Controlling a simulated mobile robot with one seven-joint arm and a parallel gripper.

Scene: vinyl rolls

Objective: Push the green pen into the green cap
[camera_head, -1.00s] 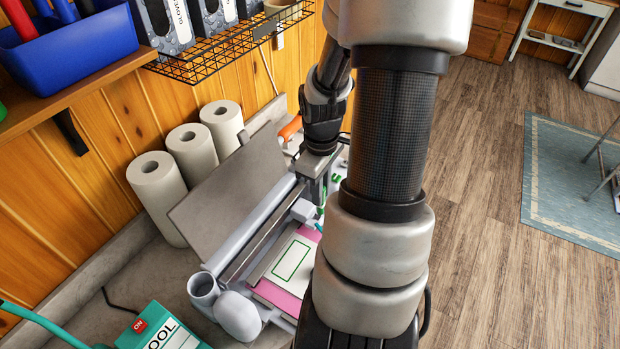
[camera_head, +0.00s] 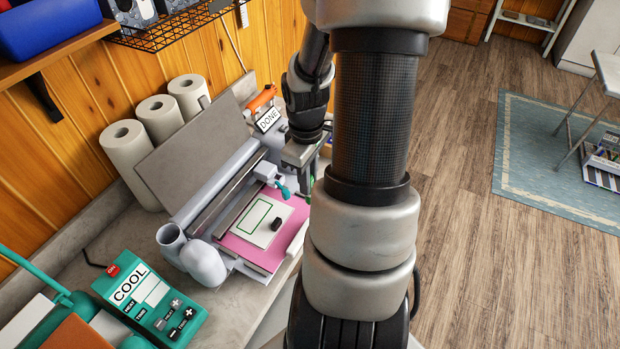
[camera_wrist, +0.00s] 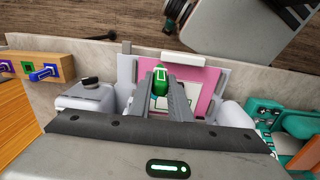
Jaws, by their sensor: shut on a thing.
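My gripper (camera_wrist: 163,74) is shut on the green pen (camera_wrist: 160,82). The wrist view shows the pen's green body between the two fingers, over the cutting machine's bed. A green square-rimmed piece, perhaps the green cap (camera_wrist: 28,66), shows in the wooden block (camera_wrist: 62,67) at the left of the wrist view, apart from the held pen. In the head view my gripper (camera_head: 302,152) is over the machine's far right end, and my arm hides most of that area.
The machine (camera_head: 205,262) holds a pink mat (camera_head: 262,254) with a white sheet; a small dark piece lies on the sheet. A teal part (camera_head: 284,191) sits on its carriage. A blue pen (camera_wrist: 44,74) sticks out of the block. White rolls (camera_head: 125,150) stand by the wall. A teal press (camera_head: 150,300) is front left.

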